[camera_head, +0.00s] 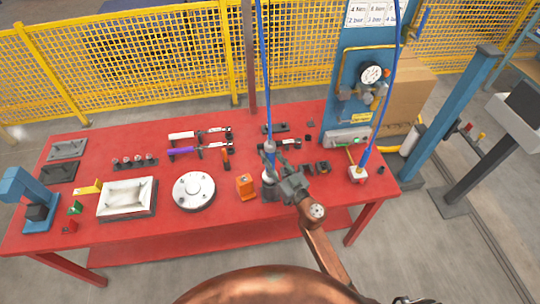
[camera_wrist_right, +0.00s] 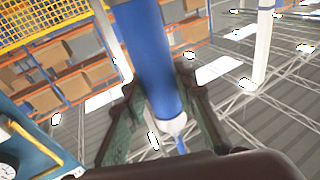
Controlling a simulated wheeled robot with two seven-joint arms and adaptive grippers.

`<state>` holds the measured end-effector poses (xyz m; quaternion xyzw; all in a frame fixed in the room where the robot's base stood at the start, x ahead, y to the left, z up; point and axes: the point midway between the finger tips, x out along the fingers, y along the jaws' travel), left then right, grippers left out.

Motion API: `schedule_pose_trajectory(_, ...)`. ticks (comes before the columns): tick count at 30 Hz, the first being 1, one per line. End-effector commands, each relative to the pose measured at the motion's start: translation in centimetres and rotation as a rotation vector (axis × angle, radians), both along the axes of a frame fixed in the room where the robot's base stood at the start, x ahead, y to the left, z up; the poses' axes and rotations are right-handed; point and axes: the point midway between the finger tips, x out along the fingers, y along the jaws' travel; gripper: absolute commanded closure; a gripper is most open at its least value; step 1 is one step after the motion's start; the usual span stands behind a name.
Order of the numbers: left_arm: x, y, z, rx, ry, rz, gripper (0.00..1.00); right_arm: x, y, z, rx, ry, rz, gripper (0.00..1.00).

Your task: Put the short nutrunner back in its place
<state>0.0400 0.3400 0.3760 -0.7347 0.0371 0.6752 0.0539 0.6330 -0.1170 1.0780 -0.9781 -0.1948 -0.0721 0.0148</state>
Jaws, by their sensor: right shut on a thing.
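The nutrunner (camera_head: 269,160) is an upright grey and blue tool at the front middle of the red table (camera_head: 330,215), with a blue hose (camera_head: 263,70) rising from its top. My right gripper (camera_head: 277,174) is shut on it from the right. In the right wrist view the nutrunner (camera_wrist_right: 150,60) is a thick blue cylinder with a pale end, between the two fingers of my right gripper (camera_wrist_right: 165,110). Its lower end is partly hidden by the gripper, and I cannot tell whether it touches the table. My left gripper is not in view.
An orange block (camera_head: 246,186) and a round white flange (camera_head: 193,190) stand left of the nutrunner. Small dark parts (camera_head: 322,168) lie to its right. A blue post with a gauge (camera_head: 371,74) rises behind, and a second blue hose (camera_head: 385,100) hangs at right.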

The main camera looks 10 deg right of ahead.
Motion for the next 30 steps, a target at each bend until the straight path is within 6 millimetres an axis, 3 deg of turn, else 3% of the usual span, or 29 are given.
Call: schedule_pose_trajectory(30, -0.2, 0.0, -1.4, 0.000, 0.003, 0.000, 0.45, 0.0, 0.1, -1.4, 0.002, -0.005, 0.001, 1.00)
